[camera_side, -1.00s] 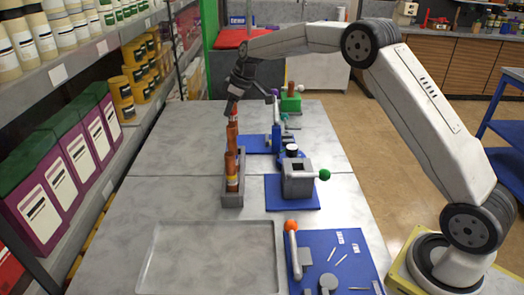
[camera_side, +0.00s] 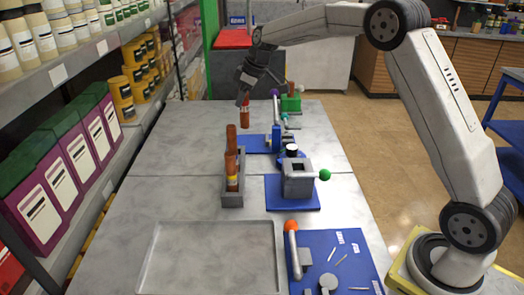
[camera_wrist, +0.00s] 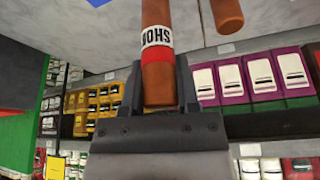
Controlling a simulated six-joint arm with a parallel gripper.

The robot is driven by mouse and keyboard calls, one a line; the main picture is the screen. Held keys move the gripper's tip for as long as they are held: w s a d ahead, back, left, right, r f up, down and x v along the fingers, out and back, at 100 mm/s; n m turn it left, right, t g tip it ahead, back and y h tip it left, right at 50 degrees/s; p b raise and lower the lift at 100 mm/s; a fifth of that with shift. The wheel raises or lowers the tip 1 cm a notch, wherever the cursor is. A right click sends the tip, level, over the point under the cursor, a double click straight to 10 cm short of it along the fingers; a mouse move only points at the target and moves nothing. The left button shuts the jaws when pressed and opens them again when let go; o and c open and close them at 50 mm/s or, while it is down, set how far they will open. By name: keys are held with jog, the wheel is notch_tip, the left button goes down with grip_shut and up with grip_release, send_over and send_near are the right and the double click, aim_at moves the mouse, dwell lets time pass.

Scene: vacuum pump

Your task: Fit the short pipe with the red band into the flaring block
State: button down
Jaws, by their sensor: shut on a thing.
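The short copper pipe with the red band (camera_wrist: 157,78) is held between the fingers of my gripper (camera_wrist: 158,70) in the wrist view. It has a white label beside the red band. In the side view my gripper (camera_side: 244,98) holds this pipe (camera_side: 245,114) upright above the far part of the table, clear of the rack. A grey block with a square opening and a green-knobbed lever (camera_side: 298,180) sits on a blue mat nearer the camera. It may be the flaring block, but I cannot tell for sure. The pipe's lower end appears free.
A grey rack (camera_side: 232,201) holds other copper pipes (camera_side: 231,160), one with a yellow band. A blue tool (camera_side: 277,140) and a green block (camera_side: 290,103) stand farther back. An empty tray (camera_side: 210,258) and a blue mat with small tools (camera_side: 345,255) lie in front.

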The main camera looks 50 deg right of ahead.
jog(key=s+d+r, duration=0.2)
jog(key=s+r, duration=0.4)
jog(key=s, duration=0.3)
notch_tip(320, 180, up, 3)
send_over(288, 165)
jog(key=s+d, duration=0.1)
jog(key=s, duration=0.1)
jog(key=shift+d+f, duration=0.15)
jog(key=shift+f, duration=0.1)
notch_tip(288, 165, down, 18)
jog(key=shift+r, duration=0.1)
dwell(0.6)
jog(key=shift+c, duration=1.7)
grip_release()
jog(key=shift+f, duration=0.2)
jog(key=shift+r, duration=0.1)
